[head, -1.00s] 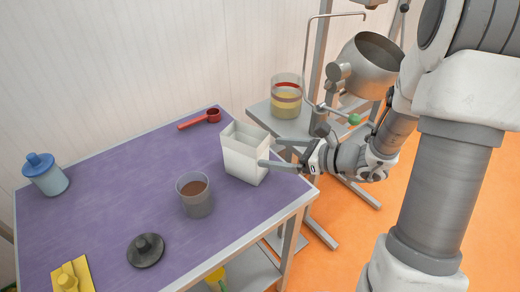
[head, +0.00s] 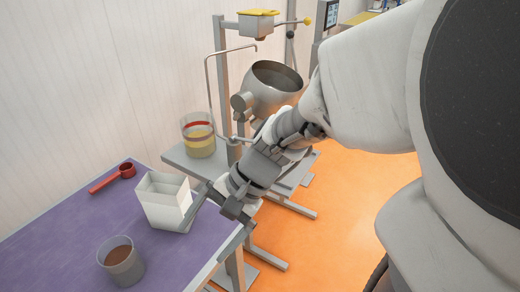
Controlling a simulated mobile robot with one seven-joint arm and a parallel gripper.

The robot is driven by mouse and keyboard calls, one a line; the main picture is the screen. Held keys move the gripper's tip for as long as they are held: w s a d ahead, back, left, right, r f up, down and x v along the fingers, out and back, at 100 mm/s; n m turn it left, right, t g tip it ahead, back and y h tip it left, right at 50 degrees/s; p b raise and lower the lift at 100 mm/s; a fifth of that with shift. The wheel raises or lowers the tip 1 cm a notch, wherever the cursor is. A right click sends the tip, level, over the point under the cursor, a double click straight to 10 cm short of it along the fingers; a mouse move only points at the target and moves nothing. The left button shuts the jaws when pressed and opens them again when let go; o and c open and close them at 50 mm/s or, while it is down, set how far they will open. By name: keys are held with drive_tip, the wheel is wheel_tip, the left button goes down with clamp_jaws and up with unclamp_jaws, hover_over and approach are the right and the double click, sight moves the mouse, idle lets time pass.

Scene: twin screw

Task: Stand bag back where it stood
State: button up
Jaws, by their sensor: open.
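The bag (head: 165,212) is a white, open-topped, box-like container. It stands upright on the purple table top (head: 60,240), near the table's right edge. My gripper (head: 196,207) is open at the bag's right side, with its fingers low beside it. One finger shows along the near right side of the bag. The other finger is partly hidden, and I cannot tell whether either touches the bag.
A cup of brown contents (head: 121,262) stands in front of the bag, and a red scoop (head: 114,177) lies behind it to the left. A clear container with yellow and red layers (head: 199,137) stands on a grey stand beside a metal drum (head: 268,92).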

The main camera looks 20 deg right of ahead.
drive_tip(key=s+d+r+n+t+h, duration=0.4)
drive_tip(key=d+r+n+h, duration=0.3)
drive_tip(key=d+r+n, duration=0.1)
drive_tip(key=shift+r+n+t, duration=0.35)
drive_tip(key=shift+n+t, duration=0.05)
drive_tip(key=shift+n, duration=0.3)
idle(0.6)
